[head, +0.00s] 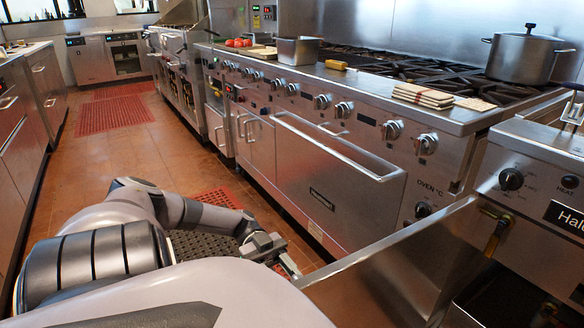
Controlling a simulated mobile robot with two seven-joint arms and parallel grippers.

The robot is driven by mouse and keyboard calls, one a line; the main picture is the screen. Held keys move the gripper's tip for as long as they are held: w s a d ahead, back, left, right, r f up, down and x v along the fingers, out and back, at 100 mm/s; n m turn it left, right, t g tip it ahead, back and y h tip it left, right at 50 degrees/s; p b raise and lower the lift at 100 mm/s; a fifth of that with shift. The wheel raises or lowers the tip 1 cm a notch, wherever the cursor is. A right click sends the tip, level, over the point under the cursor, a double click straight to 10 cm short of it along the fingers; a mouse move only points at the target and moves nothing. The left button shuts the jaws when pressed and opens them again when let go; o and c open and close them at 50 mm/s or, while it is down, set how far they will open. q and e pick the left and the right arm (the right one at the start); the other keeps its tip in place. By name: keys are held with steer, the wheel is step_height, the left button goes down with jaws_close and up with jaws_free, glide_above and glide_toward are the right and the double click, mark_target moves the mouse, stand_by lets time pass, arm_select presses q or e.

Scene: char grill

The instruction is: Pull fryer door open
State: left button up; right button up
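The fryer (535,190) stands at the right edge of the head view, with a black knob and a partly cut-off label on its front. Its steel door (400,275) stands swung out from the front, its top edge running toward the lower left. The dark cabinet inside is partly exposed, with a brass-coloured valve showing. My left gripper (285,266) is low, beside the door's outer end. I cannot tell whether it touches the door, and its fingers are too small and overlapped to judge. The door's handle is not clearly visible. My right gripper is out of view.
A long range (335,175) with knobs and an oven door handle runs behind the fryer door. A large pot (522,55) stands on its burners. Dark and red floor mats (113,115) lie in the aisle. Counters line the left. The aisle floor between is mostly clear.

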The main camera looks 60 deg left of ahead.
arm_select(q)
steer(key=shift+s+a, duration=0.15)
steer(key=shift+a, duration=1.3)
